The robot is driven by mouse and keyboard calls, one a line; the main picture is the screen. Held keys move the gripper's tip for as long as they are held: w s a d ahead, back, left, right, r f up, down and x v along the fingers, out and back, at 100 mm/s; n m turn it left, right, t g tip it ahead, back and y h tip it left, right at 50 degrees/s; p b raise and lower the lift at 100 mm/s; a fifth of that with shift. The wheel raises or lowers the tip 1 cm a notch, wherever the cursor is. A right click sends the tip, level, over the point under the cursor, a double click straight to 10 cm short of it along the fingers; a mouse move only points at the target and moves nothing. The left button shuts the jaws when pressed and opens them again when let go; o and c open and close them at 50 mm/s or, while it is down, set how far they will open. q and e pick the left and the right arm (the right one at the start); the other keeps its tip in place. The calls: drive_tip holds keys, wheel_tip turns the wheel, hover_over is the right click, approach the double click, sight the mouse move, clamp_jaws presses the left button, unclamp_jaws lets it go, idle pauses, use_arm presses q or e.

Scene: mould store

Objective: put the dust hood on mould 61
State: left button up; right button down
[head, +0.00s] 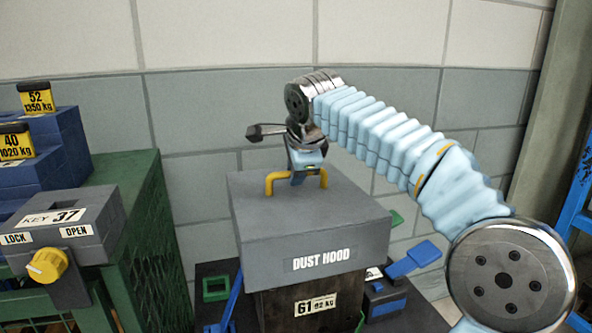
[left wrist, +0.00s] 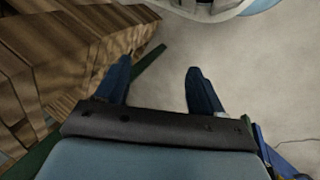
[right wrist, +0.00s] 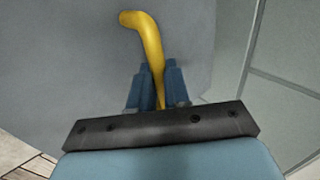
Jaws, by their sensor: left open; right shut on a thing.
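The dust hood (head: 310,231) is a grey box-shaped cover with a yellow handle on top. It sits over the upper part of mould 61 (head: 285,308), a dark block with a "61" label showing below the hood's lower edge. My right gripper (head: 308,172) is shut on the yellow handle; the right wrist view shows the handle (right wrist: 150,45) between the fingers (right wrist: 160,85). Whether the hood rests fully on the mould I cannot tell. My left gripper (left wrist: 160,85) is open and empty, in the left wrist view only, above a pale floor beside brown wooden-looking boards (left wrist: 60,60).
A green crate (head: 150,230) stands at the left with a grey key box (head: 60,225) marked 37, with a yellow knob. Blue and green pieces lie around the mould. A blue frame (head: 575,215) is at the right.

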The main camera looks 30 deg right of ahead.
sight(295, 190)
drive_tip(key=shift+f+b, duration=1.1)
drive_tip(key=shift+f, duration=0.55)
drive_tip(key=c, duration=1)
unclamp_jaws()
drive_tip(key=shift+o, duration=0.2)
drive_tip(key=o, duration=0.5)
drive_tip(key=shift+c, duration=0.2)
drive_tip(key=shift+o, duration=0.2)
